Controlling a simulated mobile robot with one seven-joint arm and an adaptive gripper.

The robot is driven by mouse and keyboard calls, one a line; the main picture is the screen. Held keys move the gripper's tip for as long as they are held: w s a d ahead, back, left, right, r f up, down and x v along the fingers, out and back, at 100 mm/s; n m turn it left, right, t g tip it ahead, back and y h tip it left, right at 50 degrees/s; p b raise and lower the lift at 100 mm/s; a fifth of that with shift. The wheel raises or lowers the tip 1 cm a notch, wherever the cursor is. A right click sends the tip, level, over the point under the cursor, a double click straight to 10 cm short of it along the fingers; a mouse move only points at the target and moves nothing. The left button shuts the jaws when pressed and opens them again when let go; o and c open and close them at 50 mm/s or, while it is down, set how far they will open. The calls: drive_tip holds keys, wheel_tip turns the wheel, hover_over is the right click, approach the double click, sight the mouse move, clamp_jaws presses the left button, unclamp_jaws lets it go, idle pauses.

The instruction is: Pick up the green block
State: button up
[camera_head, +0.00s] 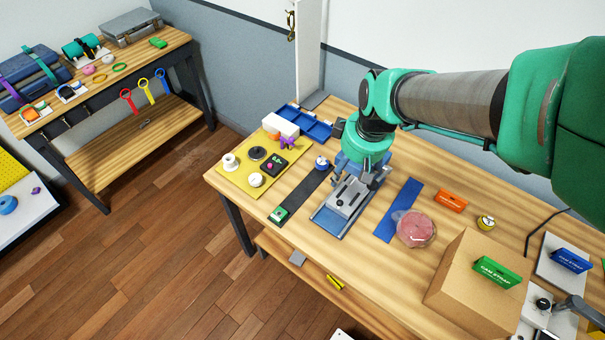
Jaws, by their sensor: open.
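A green block (498,271) with white "CAM STRAP" lettering lies on top of the cardboard box (455,287) at the right of the workbench. A smaller green block (159,43) lies on the far bench at upper left. My gripper (358,182) points down over the grey metal fixture (344,203) in the middle of the workbench. It is open, well to the left of the lettered green block and apart from it. My wrist partly hides the fingers, and whether they touch the fixture cannot be told.
An orange block (450,201), a clear bag with pink contents (414,230) and a blue strip (398,211) lie between gripper and box. A blue block (572,260) stands right of the box. A yellow board (247,182) with several small parts lies at left.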

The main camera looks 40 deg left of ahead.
drive_tip(key=s+a+f+n, duration=0.2)
drive_tip(key=s+a+f, duration=0.3)
drive_tip(key=a+f, duration=0.1)
drive_tip(key=s+a+f+n+g, duration=0.1)
drive_tip(key=s+a+f+n, duration=0.2)
drive_tip(key=a+f, duration=0.4)
drive_tip(key=shift+s+a+h, duration=0.4)
drive_tip(key=shift+s+a, duration=0.45)
drive_tip(key=shift+a, duration=0.3)
hover_over(279, 214)
drive_tip(key=f, duration=0.5)
drive_tip(key=d+f, duration=0.1)
drive_tip(key=f, duration=0.2)
drive_tip(key=shift+f+b, duration=0.15)
drive_tip(key=shift+b, duration=0.2)
drive_tip(key=shift+f, duration=0.15)
drive_tip(key=shift+w+a+f+b, duration=0.1)
drive_tip(key=shift+a+f+b, duration=0.15)
drive_tip(key=shift+f, duration=1.05)
drive_tip(key=shift+a+f+b, duration=0.2)
drive_tip(key=shift+f, duration=1.1)
